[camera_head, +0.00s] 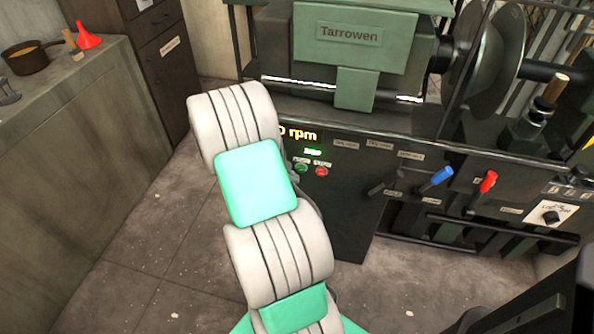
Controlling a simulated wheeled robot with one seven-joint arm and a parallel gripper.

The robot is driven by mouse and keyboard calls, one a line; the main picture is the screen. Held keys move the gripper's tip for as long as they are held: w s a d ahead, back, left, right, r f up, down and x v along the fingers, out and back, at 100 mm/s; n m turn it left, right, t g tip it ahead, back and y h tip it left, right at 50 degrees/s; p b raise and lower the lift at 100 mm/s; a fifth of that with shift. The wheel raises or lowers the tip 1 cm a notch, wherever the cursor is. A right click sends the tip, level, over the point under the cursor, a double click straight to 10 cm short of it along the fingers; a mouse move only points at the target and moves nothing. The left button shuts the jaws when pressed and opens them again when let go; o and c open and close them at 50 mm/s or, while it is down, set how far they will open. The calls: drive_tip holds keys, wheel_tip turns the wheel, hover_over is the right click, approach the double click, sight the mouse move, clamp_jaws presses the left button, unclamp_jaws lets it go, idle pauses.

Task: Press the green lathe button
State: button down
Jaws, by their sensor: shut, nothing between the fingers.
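The green button (302,168) is a small round button on the dark front panel of the lathe (350,215). It sits just right of my white and green arm, left of a red button (321,171). Small label plates are above both buttons, too small to read surely. A small lit green indicator (312,151) is above them. My arm rises from the bottom of the view in front of the panel's left edge. My gripper does not show; it may be hidden behind the arm links.
A blue-handled lever (437,180) and a red-handled lever (485,184) stick out at right. A workbench (70,140) holds a pan (30,57) and a red funnel (87,37). Floor is open at left.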

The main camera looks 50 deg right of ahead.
drive_tip(key=v, duration=0.9)
drive_tip(key=shift+p, duration=0.3)
drive_tip(key=shift+w, duration=0.1)
